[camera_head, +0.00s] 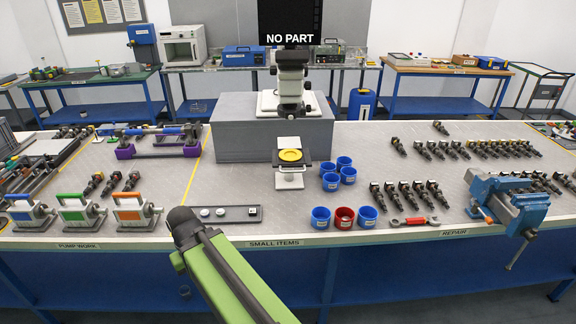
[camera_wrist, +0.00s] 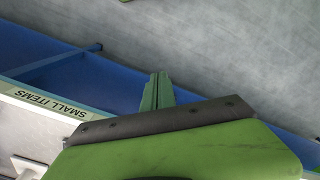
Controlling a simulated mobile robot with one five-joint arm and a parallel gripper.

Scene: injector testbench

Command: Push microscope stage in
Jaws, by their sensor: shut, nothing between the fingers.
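The microscope (camera_head: 291,90) is white with a dark head and stands upright on a grey block at the back middle of the bench. Its stage (camera_head: 290,172) sticks out toward me in front of the block, with a yellow round piece (camera_head: 290,155) on a dark plate. My gripper shows in the wrist view as two green fingers (camera_wrist: 158,88) lying together, empty, over the blue bench frame and floor. In the head view my arm reaches up from the bottom, left of the stage and well short of it; the fingers are not clear there.
Blue cups (camera_head: 331,181) and a red cup (camera_head: 343,218) stand right of the stage. A dark strip with small round items (camera_head: 226,213) lies left of it. A blue vise (camera_head: 508,200) sits at the right. The bench front edge (camera_head: 300,241) lies close to my arm.

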